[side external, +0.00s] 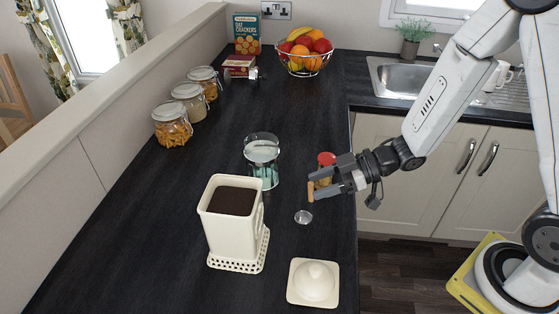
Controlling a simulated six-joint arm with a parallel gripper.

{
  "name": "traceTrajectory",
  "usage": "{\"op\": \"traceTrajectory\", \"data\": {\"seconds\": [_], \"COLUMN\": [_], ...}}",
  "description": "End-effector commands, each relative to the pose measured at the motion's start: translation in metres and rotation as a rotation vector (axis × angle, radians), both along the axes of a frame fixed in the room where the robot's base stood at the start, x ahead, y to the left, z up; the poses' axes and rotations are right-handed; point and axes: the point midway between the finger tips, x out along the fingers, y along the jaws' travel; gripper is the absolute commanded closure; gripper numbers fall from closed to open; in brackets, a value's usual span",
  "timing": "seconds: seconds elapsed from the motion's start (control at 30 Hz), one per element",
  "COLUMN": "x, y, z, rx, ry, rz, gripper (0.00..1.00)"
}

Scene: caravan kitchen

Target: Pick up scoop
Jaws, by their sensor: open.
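The scoop shows as a small round silver bowl (303,217) on the dark worktop. A short tan handle (311,190) appears to belong to it, rising toward my gripper; the join between them is hard to make out. My gripper (314,185) comes in from the right with its jaws open. The tan handle sits at the fingertips, seemingly between them. I cannot tell whether either finger touches it.
A cream canister of dark grounds (234,201) stands left of the scoop; its lid (313,281) lies in front. Glass jars (172,128), a fruit bowl (304,64) and the sink (399,77) are farther back.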

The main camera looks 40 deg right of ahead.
Motion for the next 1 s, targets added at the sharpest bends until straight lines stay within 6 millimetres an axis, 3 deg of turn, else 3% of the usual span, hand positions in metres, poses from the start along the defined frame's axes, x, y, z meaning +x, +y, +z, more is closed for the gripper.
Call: {"op": "traceTrajectory", "data": {"seconds": [0.43,1.0], "x": [0.018,0.02], "y": [0.033,0.035], "z": [-0.016,-0.017], "rx": [0.0,0.0], "ry": [0.001,0.001], "rz": [0.002,0.0], "gripper": [0.41,0.41]}}
